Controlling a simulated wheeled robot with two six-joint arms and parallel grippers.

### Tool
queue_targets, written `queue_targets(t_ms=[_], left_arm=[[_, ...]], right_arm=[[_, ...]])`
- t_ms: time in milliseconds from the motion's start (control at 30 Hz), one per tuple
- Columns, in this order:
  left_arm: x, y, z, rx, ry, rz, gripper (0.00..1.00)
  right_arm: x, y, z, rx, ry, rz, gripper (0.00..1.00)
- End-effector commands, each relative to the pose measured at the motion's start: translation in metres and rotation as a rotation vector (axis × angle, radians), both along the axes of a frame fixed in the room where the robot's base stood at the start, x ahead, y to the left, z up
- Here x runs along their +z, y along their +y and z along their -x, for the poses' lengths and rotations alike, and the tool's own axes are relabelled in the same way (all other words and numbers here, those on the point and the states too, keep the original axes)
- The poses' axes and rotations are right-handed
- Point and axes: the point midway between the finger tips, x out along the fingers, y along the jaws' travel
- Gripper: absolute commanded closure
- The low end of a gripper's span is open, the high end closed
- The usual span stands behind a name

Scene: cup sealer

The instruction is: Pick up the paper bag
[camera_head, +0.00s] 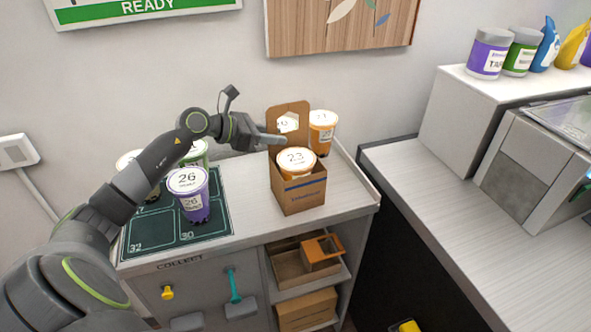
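The paper bag (302,198) is a brown cardboard carrier with a tall back panel and a handle cut-out. It stands upright on the counter, right of the dark numbered mat. A cup with a white lid marked 23 (296,162) sits in it. My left gripper (277,139) reaches in from the left, with its fingertips in front of the back panel, just below the cut-out and above the cup. Whether it touches the panel, and whether its fingers are open or shut, I cannot tell. My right gripper is not in view.
An orange cup (322,132) stands behind the bag at the right. A purple cup marked 26 (191,194) and other cups stand on the dark mat (150,232) at the left, near my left arm. Shelves below the counter hold brown boxes (305,308). The counter's right end is clear.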

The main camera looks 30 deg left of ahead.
Motion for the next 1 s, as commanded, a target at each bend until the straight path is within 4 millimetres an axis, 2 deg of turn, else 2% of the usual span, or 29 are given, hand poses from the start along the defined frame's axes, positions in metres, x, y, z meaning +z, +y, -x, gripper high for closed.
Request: queue_targets(t_ms=[33,200,533,733,1000], left_arm=[[0.002,-0.004,-0.005,0.0,-0.001,0.004,0.72],[-0.006,-0.011,-0.015,-0.001,0.0,0.002,0.72],[-0.009,-0.013,-0.017,-0.001,0.0,-0.002,0.72],[-0.009,-0.013,-0.017,0.0,0.0,-0.001,0.98],[-0.007,-0.013,-0.017,0.0,-0.003,0.001,1.0]], right_arm=[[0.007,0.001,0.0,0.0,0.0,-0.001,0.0],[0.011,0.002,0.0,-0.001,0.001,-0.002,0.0],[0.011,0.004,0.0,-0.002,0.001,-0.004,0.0],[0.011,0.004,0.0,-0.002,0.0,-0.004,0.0],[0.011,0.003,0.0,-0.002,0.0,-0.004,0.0]])
